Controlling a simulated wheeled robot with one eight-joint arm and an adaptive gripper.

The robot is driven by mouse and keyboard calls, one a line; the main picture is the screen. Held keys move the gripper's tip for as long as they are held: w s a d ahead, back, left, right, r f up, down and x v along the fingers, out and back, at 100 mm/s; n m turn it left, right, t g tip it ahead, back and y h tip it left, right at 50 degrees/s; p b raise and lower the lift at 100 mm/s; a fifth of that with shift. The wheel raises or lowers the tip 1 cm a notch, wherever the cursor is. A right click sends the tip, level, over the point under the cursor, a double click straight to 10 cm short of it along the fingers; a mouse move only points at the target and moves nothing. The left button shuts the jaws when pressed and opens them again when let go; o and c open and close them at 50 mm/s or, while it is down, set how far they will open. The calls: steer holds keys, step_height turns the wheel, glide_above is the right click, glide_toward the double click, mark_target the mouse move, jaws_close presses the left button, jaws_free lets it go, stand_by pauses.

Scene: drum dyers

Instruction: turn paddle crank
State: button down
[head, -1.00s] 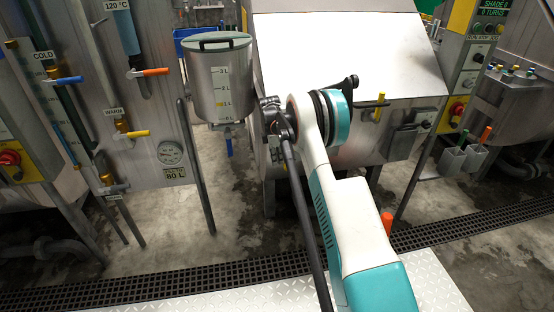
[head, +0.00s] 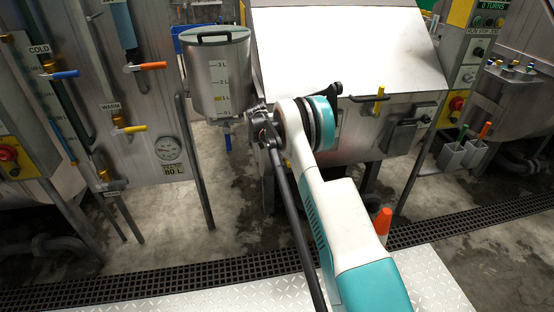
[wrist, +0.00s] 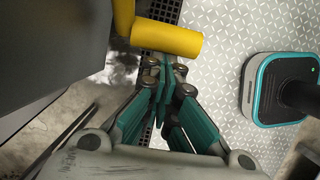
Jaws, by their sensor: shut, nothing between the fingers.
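A yellow cylindrical grip (wrist: 166,38) on a yellow arm fills the top middle of the wrist view. My gripper (wrist: 162,66) is shut and empty, its teal fingers together just below that grip. I cannot tell whether they touch it. In the head view, a small yellow handle (head: 379,94) stands out from the front of the steel vat (head: 340,35). I cannot tell for sure which yellow part is the paddle crank. My arm covers the middle of the head view, and my gripper cannot be made out there.
A steel measuring tank (head: 217,75) hangs left of my arm. A control post (head: 468,50) reads 0 turns. Valve panels stand at the left. An orange cone (head: 382,222) shows beside my arm. A dark floor grating (head: 130,285) crosses the front.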

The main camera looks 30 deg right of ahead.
steer(key=shift+s+d+f+b, duration=0.15)
steer(key=shift+d+f+b, duration=0.05)
steer(key=shift+d+f, duration=0.4)
steer(key=shift+s+d+f+b, duration=0.15)
steer(key=shift+d+f, duration=0.4)
stand_by(1.2)
